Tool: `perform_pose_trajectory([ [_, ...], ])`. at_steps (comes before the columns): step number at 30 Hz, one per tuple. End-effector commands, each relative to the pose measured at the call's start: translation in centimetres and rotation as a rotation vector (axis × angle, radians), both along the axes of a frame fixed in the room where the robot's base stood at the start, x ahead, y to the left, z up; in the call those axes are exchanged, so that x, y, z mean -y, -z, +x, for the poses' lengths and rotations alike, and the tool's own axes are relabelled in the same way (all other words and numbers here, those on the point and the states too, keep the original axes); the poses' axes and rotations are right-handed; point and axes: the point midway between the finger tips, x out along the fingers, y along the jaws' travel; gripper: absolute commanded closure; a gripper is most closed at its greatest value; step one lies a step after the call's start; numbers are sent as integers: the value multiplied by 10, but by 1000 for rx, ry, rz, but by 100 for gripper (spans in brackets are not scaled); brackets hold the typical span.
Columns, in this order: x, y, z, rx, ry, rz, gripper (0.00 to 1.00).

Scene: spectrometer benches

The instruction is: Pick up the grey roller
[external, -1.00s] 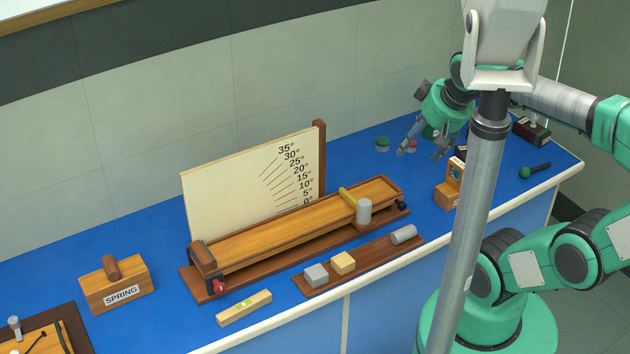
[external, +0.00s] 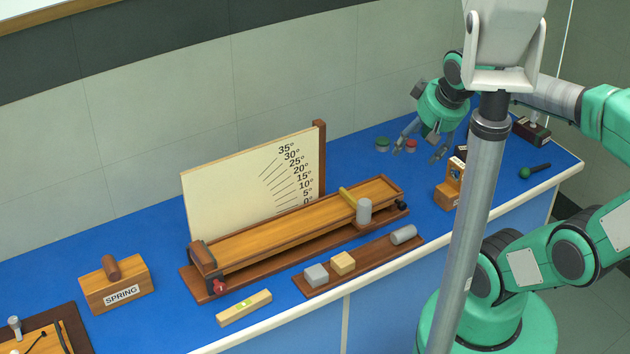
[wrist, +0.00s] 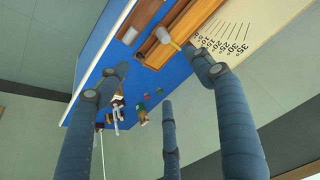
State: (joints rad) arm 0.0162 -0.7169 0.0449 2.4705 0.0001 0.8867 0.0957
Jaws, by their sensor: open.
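A grey roller (external: 404,235) lies on its side at the right end of a low brown tray (external: 376,254) near the bench's front edge. My gripper (external: 418,155) is open and empty above the blue bench, behind and to the right of both. In the wrist view its fingers (wrist: 160,75) are spread apart with nothing between them.
A grey block (external: 316,275) and a wooden block (external: 343,263) share the tray. An angle board (external: 250,180) stands behind the ramp. A wooden stand (external: 449,187) is right of the ramp. Green and red discs (external: 382,144) lie near my gripper. Blue bench shows between.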

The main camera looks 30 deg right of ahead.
Motion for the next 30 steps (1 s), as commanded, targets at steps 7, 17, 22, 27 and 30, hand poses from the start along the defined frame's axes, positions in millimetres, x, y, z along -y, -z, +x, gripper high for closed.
perform_pose_trajectory([
  [7,20,50,40,-110,321,118,33],
  [17,59,159,89,-271,913,269,33],
  [22,78,217,98,-330,1191,312,33],
  [27,89,254,101,-358,1368,333,33],
  [30,91,264,100,-366,1418,338,33],
])
